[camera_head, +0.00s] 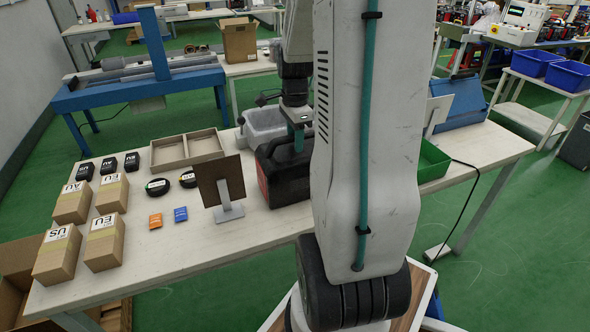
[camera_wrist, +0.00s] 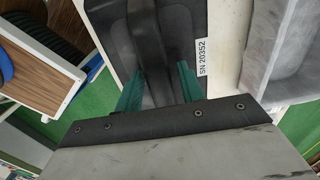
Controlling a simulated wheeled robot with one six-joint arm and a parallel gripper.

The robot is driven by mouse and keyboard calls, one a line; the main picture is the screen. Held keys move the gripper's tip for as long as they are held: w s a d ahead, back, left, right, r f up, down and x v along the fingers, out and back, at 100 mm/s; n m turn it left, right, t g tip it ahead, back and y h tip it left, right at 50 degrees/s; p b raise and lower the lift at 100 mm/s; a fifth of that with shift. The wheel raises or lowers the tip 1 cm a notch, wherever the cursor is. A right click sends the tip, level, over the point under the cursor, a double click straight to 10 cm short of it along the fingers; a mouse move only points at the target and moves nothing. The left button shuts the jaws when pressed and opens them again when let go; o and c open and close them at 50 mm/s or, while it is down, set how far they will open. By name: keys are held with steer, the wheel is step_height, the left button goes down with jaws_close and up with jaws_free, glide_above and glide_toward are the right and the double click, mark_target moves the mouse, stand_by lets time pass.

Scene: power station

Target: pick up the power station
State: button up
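The power station is a black box with a carry handle and a red mark on its side. It stands upright on the white workbench in the head view (camera_head: 287,178), partly hidden behind my arm. In the wrist view its dark top (camera_wrist: 165,25) fills the middle, with a white label reading SN 20352. My gripper (camera_head: 298,135) points down at the handle from above. In the wrist view its two green fingers (camera_wrist: 160,80) stand apart, one on each side of the handle. The fingers look spread, and contact with the handle is not clear.
On the workbench (camera_head: 180,245), a grey bin (camera_head: 262,125) stands behind the power station and a brown panel on a stand (camera_head: 220,182) in front-left. A green tray (camera_head: 432,163) lies right. Cardboard boxes (camera_head: 103,243) and a divided wooden tray (camera_head: 187,149) are left.

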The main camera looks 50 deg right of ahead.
jaws_close()
stand_by(1.1)
steer(key=shift+w+r, duration=0.1)
